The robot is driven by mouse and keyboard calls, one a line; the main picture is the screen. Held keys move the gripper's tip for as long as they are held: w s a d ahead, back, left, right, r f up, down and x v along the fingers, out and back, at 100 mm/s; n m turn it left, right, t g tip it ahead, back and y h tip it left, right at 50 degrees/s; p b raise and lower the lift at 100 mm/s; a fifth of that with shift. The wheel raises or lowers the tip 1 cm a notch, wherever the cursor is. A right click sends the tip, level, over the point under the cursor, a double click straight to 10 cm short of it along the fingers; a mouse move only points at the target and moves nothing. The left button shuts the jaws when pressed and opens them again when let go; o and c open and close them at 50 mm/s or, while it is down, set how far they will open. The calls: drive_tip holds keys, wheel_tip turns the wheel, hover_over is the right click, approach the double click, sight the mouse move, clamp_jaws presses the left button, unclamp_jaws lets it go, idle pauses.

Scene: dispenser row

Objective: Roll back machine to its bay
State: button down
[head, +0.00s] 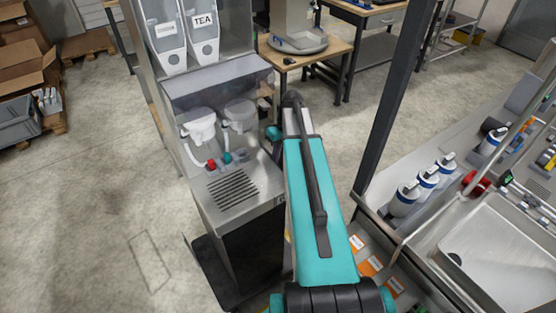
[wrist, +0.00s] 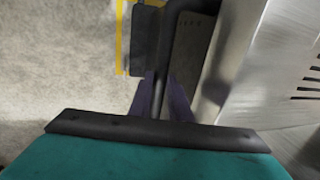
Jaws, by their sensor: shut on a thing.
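The machine (head: 232,193) is a tall steel drink dispenser with a drip grille, red and teal taps and clear hoppers, one labelled TEA. It stands upright on a dark base plate left of my arm in the head view. In the wrist view its steel side (wrist: 240,60) fills the right. My gripper (wrist: 160,98) is shut around the black bar handle (wrist: 172,45) beside that side, with a dark finger on each side of the bar. In the head view my arm hides the gripper and handle. A yellow floor line (wrist: 121,45) shows beyond the handle; whether it marks the bay is unclear.
A steel counter with a sink (head: 500,250) and white bottles (head: 404,198) is close on the right, behind a dark post (head: 392,90). A wooden table (head: 305,57) stands behind the machine. Boxes (head: 30,65) are at far left. The floor (head: 100,200) left is clear.

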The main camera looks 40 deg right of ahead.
drive_tip(key=shift+s+d+r+b, duration=0.1)
drive_tip(key=shift+d+b, duration=0.2)
drive_tip(key=shift+d, duration=2.5)
drive_tip(key=c, duration=1.6)
unclamp_jaws()
drive_tip(key=shift+c, duration=0.2)
drive_tip(key=shift+a, duration=0.1)
drive_tip(key=b+v, duration=0.3)
drive_tip(key=v, duration=1)
drive_tip(key=shift+r+b, duration=0.3)
drive_tip(key=shift+r, duration=0.1)
drive_tip(key=shift+s, duration=0.25)
